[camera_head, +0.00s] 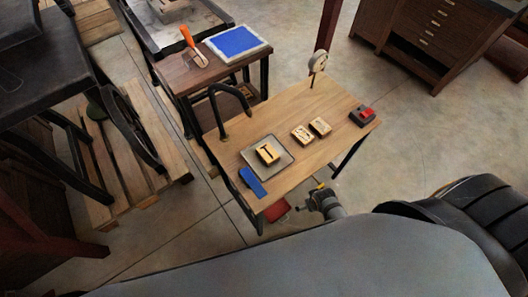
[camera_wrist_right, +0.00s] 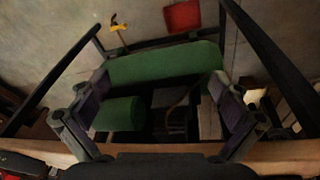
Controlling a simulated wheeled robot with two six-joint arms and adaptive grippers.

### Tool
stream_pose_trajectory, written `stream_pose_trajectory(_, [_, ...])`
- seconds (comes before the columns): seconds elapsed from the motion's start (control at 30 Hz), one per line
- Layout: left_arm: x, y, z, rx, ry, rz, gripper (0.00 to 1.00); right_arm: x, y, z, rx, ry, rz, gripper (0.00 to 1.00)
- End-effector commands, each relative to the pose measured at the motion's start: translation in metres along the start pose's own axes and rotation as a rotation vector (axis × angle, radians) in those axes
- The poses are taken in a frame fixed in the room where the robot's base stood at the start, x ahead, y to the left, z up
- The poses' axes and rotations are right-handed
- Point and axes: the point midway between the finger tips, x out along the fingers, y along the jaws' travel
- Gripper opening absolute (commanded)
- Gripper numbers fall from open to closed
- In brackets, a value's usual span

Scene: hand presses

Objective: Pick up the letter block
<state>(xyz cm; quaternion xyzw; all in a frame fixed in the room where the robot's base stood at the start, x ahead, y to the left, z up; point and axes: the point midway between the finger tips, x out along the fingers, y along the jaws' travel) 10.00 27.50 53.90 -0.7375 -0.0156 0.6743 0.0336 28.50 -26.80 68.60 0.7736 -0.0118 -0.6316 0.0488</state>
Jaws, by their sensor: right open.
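In the head view, a tan letter block (camera_head: 267,152) with a dark T-like mark lies on a square grey plate (camera_head: 283,164) on the wooden table (camera_head: 300,172). Two more tan letter blocks, one (camera_head: 301,134) and another (camera_head: 319,126), lie on the bare wood to its right; their letters are too small to read. In the right wrist view my right gripper (camera_wrist_right: 160,83) is open, its fingers wide apart with nothing held between them. No letter block shows in that view. My left gripper is not in view.
The table also holds a blue piece (camera_head: 252,182), a black curved stand (camera_head: 228,113), a dial gauge (camera_head: 318,65) and a red-topped box (camera_head: 363,116). In the wrist view, a green cylinder (camera_wrist_right: 165,65), dark table bars and a red item (camera_wrist_right: 183,16) lie beyond the fingers.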

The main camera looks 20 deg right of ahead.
Motion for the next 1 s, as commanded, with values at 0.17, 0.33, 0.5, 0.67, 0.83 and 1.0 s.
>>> stream_pose_trajectory(0.17, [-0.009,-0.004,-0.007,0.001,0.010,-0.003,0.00,-0.063,0.001,-0.043,-0.019,0.030,0.002,1.00])
stream_pose_trajectory(0.33, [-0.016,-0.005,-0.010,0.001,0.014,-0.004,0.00,-0.125,0.001,-0.075,-0.067,0.051,0.004,1.00])
stream_pose_trajectory(0.5, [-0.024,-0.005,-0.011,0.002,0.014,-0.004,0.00,-0.189,-0.001,-0.110,-0.228,0.053,0.008,1.00])
stream_pose_trajectory(0.67, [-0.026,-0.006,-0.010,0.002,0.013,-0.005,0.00,-0.202,-0.005,-0.133,-0.450,0.022,0.002,1.00])
stream_pose_trajectory(0.83, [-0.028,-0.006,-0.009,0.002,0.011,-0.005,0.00,-0.196,-0.015,-0.160,-0.716,-0.014,-0.024,1.00])
stream_pose_trajectory(1.0, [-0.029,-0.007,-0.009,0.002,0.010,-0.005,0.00,-0.180,-0.035,-0.197,-1.078,-0.048,-0.085,1.00])
